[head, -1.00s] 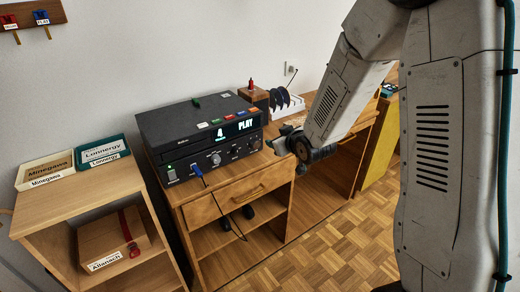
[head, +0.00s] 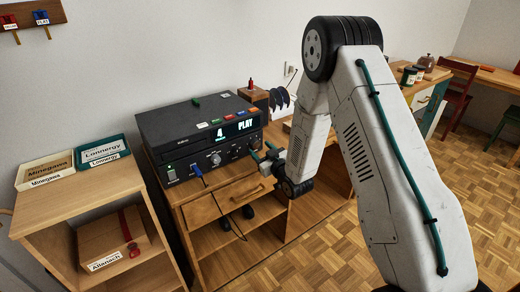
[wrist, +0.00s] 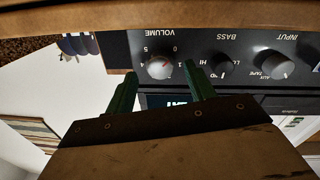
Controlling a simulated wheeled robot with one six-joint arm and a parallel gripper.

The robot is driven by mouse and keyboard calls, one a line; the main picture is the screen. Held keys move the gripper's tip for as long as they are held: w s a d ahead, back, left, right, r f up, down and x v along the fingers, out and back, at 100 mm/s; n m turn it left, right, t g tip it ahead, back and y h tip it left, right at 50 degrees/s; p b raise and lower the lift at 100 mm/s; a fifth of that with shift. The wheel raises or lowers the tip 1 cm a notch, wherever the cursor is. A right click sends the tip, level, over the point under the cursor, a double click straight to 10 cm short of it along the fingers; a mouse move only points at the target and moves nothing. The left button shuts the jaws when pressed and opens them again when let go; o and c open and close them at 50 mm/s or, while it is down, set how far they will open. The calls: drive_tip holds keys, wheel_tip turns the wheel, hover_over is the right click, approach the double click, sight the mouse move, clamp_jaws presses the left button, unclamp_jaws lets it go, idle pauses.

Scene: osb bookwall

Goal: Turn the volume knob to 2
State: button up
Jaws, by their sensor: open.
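The volume knob (wrist: 159,66) is a round grey knob on a black front panel, upside down in the wrist view. White numbers ring it; 0, 1, 4 and 5 can be read, and its pointer mark is too small to read surely. The black audio unit (head: 196,128) stands on a wooden cabinet in the head view, its display showing "4 PLAY". My gripper (head: 263,155) is open at the right end of the unit's front. In the wrist view the green fingertips of my gripper (wrist: 160,75) lie to either side of the knob; contact cannot be told.
Bass (wrist: 222,67) and input (wrist: 276,66) knobs sit beside the volume knob. A blue plug with a cable (head: 196,170) hangs from the unit's front. A drawer (head: 230,198) lies below. A wooden edge (wrist: 60,15) crosses the top of the wrist view.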

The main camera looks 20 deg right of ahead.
drive_tip(key=shift+x, duration=0.75)
drive_tip(key=c, duration=1)
drive_tip(key=shift+o, duration=0.2)
drive_tip(key=shift+m, duration=0.4)
